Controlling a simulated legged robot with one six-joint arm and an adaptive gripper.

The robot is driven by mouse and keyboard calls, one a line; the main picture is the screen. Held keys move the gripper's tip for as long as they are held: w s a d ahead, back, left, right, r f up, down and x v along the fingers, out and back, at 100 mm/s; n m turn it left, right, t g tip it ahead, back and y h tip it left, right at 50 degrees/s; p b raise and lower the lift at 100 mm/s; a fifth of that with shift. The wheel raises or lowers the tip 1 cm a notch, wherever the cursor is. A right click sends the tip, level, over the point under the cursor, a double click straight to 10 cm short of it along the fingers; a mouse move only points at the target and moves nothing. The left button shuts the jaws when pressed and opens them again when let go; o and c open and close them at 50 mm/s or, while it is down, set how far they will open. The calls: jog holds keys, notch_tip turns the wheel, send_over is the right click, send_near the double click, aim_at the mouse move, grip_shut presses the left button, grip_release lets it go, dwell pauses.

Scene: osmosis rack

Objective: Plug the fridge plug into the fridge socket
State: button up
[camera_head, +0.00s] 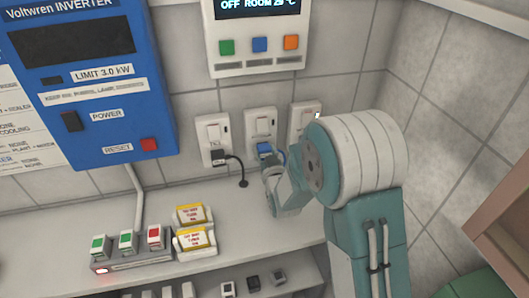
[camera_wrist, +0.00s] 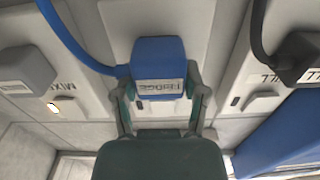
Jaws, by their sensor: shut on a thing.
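The fridge plug (camera_wrist: 160,62) is blue, with a label reading FRIDGE upside down in the wrist view and a blue cord. My gripper (camera_wrist: 157,84) has a finger on each side of it and is shut on it. In the head view the blue plug (camera_head: 264,149) is at the lower part of the middle wall socket (camera_head: 261,124), with my gripper (camera_head: 268,164) just below. The plug hides the socket's holes. I cannot tell whether it is seated or only close in front.
The left socket (camera_head: 212,132) holds a black plug (camera_head: 218,157) with a hanging cord. My arm partly covers the right socket (camera_head: 304,113). A blue inverter (camera_head: 84,85) and a control panel (camera_head: 258,58) are above. Below, the shelf (camera_head: 240,205) holds a switch block (camera_head: 130,255) and yellow-labelled boxes (camera_head: 193,241).

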jog(key=shift+w+a, duration=0.1)
jog(key=shift+w, duration=0.3)
jog(key=o, duration=1.1)
jog(key=shift+o, duration=0.2)
jog(key=v, duration=1.2)
